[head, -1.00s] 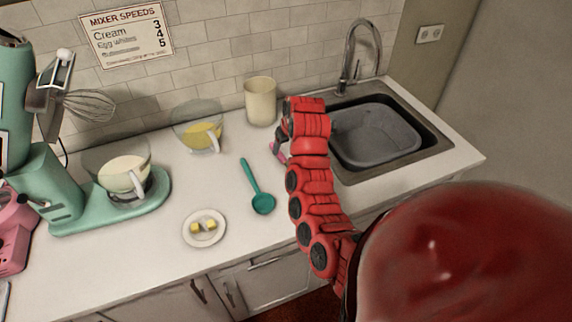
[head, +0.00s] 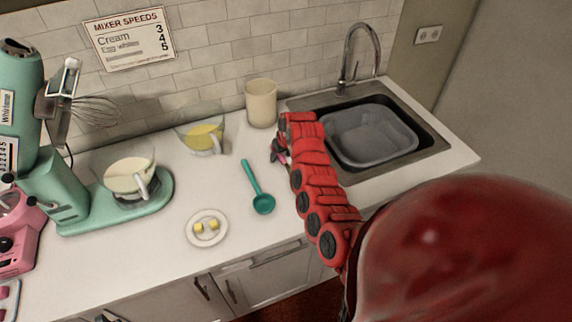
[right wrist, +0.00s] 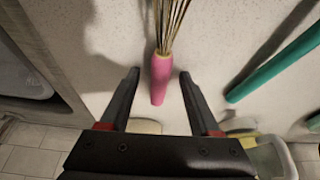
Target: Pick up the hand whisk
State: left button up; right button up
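The hand whisk shows in the right wrist view with a pink handle (right wrist: 161,80) and thin metal wires running up out of the picture. It lies on the pale counter. In the head view only a small pink piece of it (head: 284,159) shows; my right arm hides the rest. My right gripper (right wrist: 159,76) is open, its two dark fingers on either side of the lower handle, with a gap on both sides. In the head view the right gripper (head: 279,149) is mostly hidden behind my red arm. My left gripper is not in view.
A teal spoon (head: 252,181) and a plate with butter (head: 192,238) lie left of my right arm. Beyond are a glass bowl (head: 190,140), a beige canister (head: 261,105) and the sink (head: 430,142). A mint stand mixer (head: 60,190) stands at left.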

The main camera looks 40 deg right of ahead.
grip_shut()
dwell(0.5)
